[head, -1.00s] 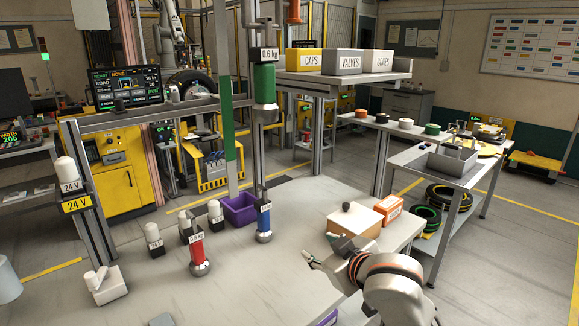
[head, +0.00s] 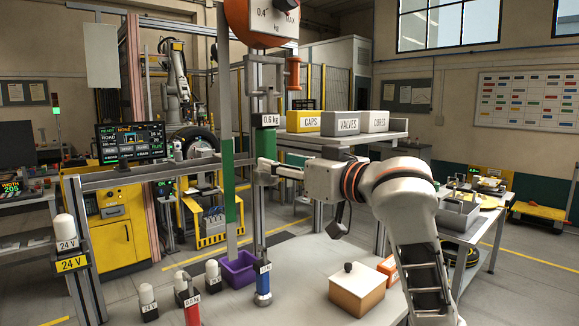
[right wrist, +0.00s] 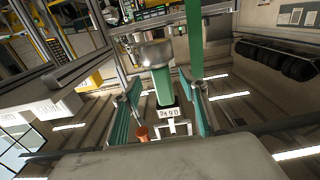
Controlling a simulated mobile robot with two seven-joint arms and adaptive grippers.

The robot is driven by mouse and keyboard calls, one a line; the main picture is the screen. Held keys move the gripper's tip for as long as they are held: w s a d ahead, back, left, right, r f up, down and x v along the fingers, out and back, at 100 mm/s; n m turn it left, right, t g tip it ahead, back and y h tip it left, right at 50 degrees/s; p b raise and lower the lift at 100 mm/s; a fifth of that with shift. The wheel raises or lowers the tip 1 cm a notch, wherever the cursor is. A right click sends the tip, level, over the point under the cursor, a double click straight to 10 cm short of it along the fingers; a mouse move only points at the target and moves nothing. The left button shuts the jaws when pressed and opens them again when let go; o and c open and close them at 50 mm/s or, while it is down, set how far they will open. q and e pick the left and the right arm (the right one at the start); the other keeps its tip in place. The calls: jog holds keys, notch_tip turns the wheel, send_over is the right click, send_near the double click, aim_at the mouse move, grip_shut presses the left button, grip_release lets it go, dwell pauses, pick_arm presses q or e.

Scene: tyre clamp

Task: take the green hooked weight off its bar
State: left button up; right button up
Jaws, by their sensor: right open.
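The green hooked weight (head: 264,143), with a 0.6 kg tag, is upright by the grey vertical post (head: 259,215) in the head view. I cannot make out its hook or the bar it hangs on. In the right wrist view the green weight (right wrist: 162,86) appears inverted, metal end up, between the open teal fingers of my right gripper (right wrist: 162,110). A gap shows on each side, so the fingers are not closed on it. My left gripper is out of view.
A dial (head: 272,22) marked 0.4 kg MAX is above the weight. A green upright strip (head: 229,170) stands close left. Below are a blue weight (head: 263,284), a red weight (head: 191,310) and a purple bin (head: 238,270). A lidded box (head: 357,290) sits on the table.

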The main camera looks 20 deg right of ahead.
aim_at(272, 146)
jog(key=x, duration=0.6)
grip_shut()
jog(key=shift+r, duration=0.15)
jog(key=shift+s+r, duration=0.1)
jog(key=shift+r, duration=1.3)
jog(key=shift+s+d, duration=0.1)
jog(key=v, duration=1.1)
jog(key=shift+s, duration=0.4)
dwell(0.6)
